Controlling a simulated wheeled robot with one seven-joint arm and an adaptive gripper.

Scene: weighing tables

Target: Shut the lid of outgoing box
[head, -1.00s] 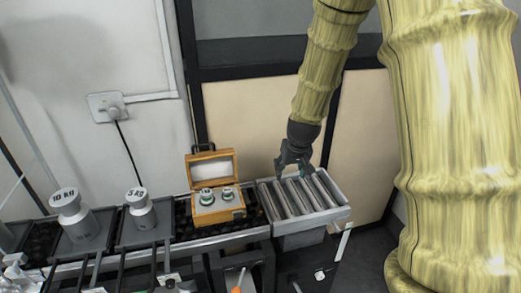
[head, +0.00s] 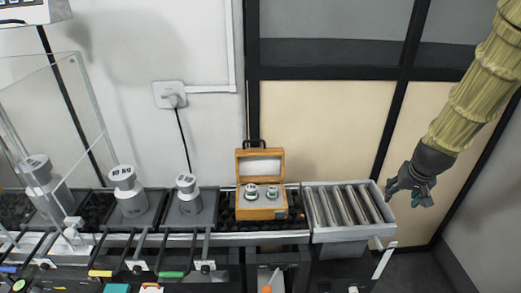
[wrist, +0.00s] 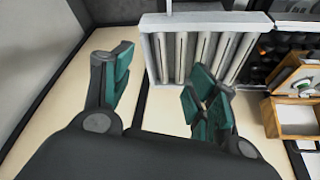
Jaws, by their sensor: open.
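The outgoing box (head: 262,210) is a wooden case with its lid (head: 259,165) standing open at the back. Two small metal weights (head: 252,192) sit inside it. It rests on the dark belt left of the roller section. In the wrist view the box (wrist: 298,118) is at the right edge, partly cut off. My gripper (head: 394,195) is right of the roller section, well apart from the box. In the wrist view my gripper (wrist: 158,90) has its teal-padded fingers spread, with nothing between them.
The roller section (head: 343,206) lies between the box and my gripper. Metal weights (head: 126,190) stand on grey plates to the left. A glass panel (head: 80,110) stands at far left. A wall and dark-framed panels (head: 320,125) are close behind.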

